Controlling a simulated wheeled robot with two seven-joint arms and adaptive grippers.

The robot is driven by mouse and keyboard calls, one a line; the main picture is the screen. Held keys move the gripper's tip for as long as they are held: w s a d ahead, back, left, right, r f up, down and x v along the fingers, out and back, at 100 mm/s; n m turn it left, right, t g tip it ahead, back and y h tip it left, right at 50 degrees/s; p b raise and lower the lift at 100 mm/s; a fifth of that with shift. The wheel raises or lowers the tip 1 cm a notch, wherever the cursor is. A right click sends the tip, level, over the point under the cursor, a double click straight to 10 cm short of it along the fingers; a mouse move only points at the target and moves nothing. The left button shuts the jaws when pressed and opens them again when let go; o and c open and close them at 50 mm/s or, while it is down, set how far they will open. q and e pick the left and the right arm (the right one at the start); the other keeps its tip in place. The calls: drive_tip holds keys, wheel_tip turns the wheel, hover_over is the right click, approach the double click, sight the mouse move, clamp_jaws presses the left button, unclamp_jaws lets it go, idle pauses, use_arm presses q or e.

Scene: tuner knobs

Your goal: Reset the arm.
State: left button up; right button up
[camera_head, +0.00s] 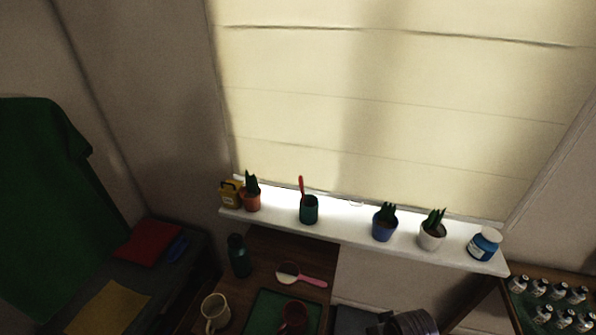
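A dark and grey shape (408,323) pokes up at the bottom edge, right of centre. It looks like part of my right arm and gripper, but it is mostly cut off. I cannot make out its fingers or anything held in them. My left gripper is not in view. No tuner knobs can be made out in this view.
A white sill (345,222) carries several plant pots, a green cup (309,212) and a blue jar (484,245). Small bottles fill a rack at right.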

drive_tip(key=s+f+g, duration=0.1)
drive_tip(key=s+f, duration=0.2)
drive_tip(key=f, duration=1.1)
drive_tip(key=s+f, duration=0.3)
drive_tip(key=f, duration=1.2)
drive_tip(key=s+d+f, duration=0.2)
drive_tip(key=s+f, duration=0.6)
drive_tip(key=s, duration=0.2)
drive_tip(key=s+d+f+g, duration=0.1)
drive_tip(key=s+d+f, duration=0.1)
drive_tip(key=s+f, duration=0.6)
drive_tip(key=shift+s+d+f, duration=0.2)
drive_tip(key=shift+s+f, duration=0.1)
drive_tip(key=shift+s, duration=0.9)
